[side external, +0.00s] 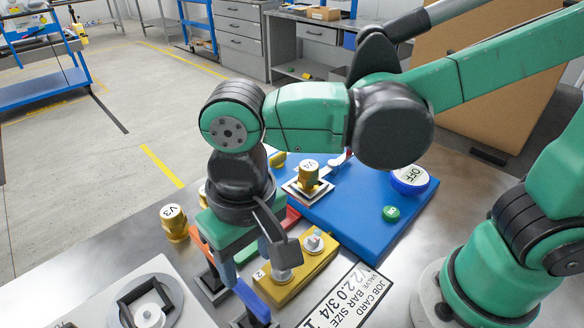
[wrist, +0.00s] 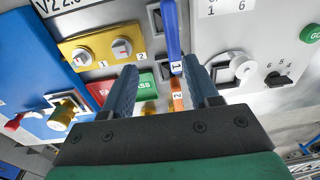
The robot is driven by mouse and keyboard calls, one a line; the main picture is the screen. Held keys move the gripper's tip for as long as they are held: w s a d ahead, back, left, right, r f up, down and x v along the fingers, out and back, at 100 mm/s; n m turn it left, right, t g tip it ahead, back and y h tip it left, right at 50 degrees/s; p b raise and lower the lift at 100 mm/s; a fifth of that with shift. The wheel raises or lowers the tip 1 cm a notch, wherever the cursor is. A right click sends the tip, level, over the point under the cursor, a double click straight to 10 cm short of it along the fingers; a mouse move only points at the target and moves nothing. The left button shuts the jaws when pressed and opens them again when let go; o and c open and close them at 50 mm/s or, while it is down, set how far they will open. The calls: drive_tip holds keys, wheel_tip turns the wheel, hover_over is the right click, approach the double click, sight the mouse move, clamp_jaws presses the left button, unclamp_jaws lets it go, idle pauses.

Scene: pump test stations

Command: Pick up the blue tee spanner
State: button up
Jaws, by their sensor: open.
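The blue tee spanner (wrist: 172,35) shows in the wrist view as a long blue bar marked 1, reaching down between my fingers. In the side external view its blue bar (side external: 250,298) shows below my gripper, partly hidden by it. My gripper (wrist: 160,66) is open, its two dark fingers on either side of the lower end of the blue bar. I cannot tell whether either finger touches it. An orange spanner (wrist: 177,92) marked 2 stands close by, between the fingers and nearer my palm.
A yellow block (side external: 300,268) with two knobs sits right beside my gripper. Valve V3 (side external: 174,223) stands left. A white panel (side external: 185,308) with a round fitting lies in front.

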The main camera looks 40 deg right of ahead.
sight(246, 291)
drive_tip(key=shift+s+a+f, duration=0.35)
drive_tip(key=shift+s+a, duration=0.25)
drive_tip(key=shift+a, duration=0.25)
drive_tip(key=shift+f, duration=2.7)
clamp_jaws()
